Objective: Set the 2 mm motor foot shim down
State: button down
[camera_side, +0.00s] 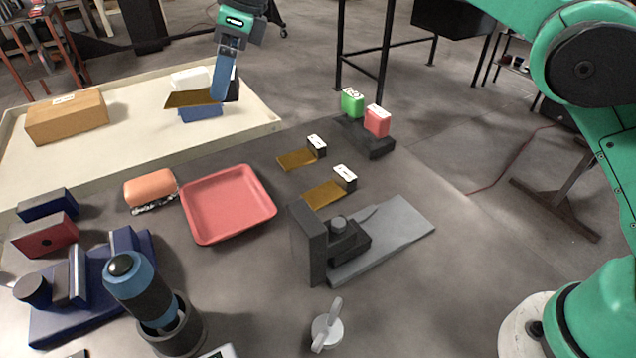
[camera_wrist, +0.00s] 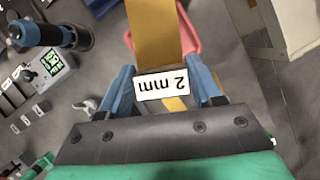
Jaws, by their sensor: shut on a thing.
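My gripper (camera_side: 224,92) is shut on the black handle of the 2 mm motor foot shim, whose brass plate (camera_side: 188,99) points left in the side view. In the wrist view my gripper (camera_wrist: 163,88) has its blue fingers on both sides of the handle. The white label (camera_wrist: 162,84) reads "2 mm", upside down, and the brass plate (camera_wrist: 154,35) extends away from it. The shim appears held in the air. Two similar shims, one farther back (camera_side: 297,159) and one nearer (camera_side: 324,194), lie on the grey table; I cannot read their labels.
A pink-red tray (camera_side: 228,207) stands mid-table beside an orange block (camera_side: 150,187). A grey clamp fixture (camera_side: 385,238) stands to the right. A cardboard box (camera_side: 66,116) sits on the cream surface (camera_side: 120,152) behind. A blue-and-black tool (camera_side: 146,290) stands at the front.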

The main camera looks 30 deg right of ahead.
aim_at(237, 205)
jog(key=shift+a+f, duration=0.2)
jog(key=shift+a, duration=0.25)
jog(key=shift+a+f, duration=0.1)
jog(key=shift+f, duration=0.15)
notch_tip(237, 205, down, 19)
jog(key=shift+f, duration=0.2)
jog(key=shift+c, duration=0.8)
grip_release()
jog(key=shift+f, duration=0.15)
